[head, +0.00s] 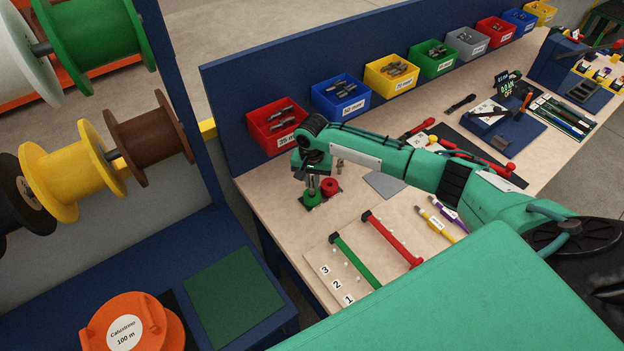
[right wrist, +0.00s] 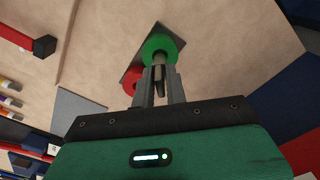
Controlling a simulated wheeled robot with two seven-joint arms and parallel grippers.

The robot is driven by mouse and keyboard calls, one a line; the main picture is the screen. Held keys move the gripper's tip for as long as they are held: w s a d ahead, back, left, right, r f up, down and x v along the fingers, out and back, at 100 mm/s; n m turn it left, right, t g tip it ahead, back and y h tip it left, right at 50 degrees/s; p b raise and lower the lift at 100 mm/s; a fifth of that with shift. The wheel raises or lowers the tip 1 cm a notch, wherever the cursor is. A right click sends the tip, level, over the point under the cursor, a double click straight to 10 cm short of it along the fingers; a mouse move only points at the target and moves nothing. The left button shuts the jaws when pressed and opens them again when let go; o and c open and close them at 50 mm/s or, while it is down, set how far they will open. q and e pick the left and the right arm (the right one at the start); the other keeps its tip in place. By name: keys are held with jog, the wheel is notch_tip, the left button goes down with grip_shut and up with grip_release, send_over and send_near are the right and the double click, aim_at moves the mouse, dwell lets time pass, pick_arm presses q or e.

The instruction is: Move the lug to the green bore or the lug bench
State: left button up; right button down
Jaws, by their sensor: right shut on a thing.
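My right gripper (head: 313,182) points down at the near left of the wooden bench. It is shut on a small grey metal lug, which shows between the fingers in the right wrist view (right wrist: 159,78). The green bore (head: 312,200) is a round green piece on a dark plate, directly under the fingertips. In the right wrist view the green bore (right wrist: 158,44) lies just beyond the lug's tip, overlapped by it. I cannot tell whether the tip is inside or just above it. A red bore (head: 331,187) sits beside the green one. My left gripper is not in view.
Colored bins of lugs, from a red one (head: 276,123) to a yellow one, line the back panel. A green bar (head: 355,262) and a red bar (head: 392,240) lie on a numbered board nearer me. A grey square (head: 385,186) lies right of the bores.

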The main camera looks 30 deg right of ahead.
jog(key=shift+p, duration=0.5)
dwell(0.5)
jog(key=shift+f+b, duration=0.35)
jog(key=shift+f, duration=1.35)
dwell(0.5)
dwell(0.7)
jog(key=c, duration=1.3)
grip_release()
jog(key=shift+c, duration=0.2)
jog(key=shift+r, duration=0.1)
notch_tip(320, 180, up, 13)
jog(key=b, duration=0.4)
jog(key=shift+r+b, duration=0.3)
jog(key=shift+r, duration=0.05)
jog(key=shift+a, duration=0.1)
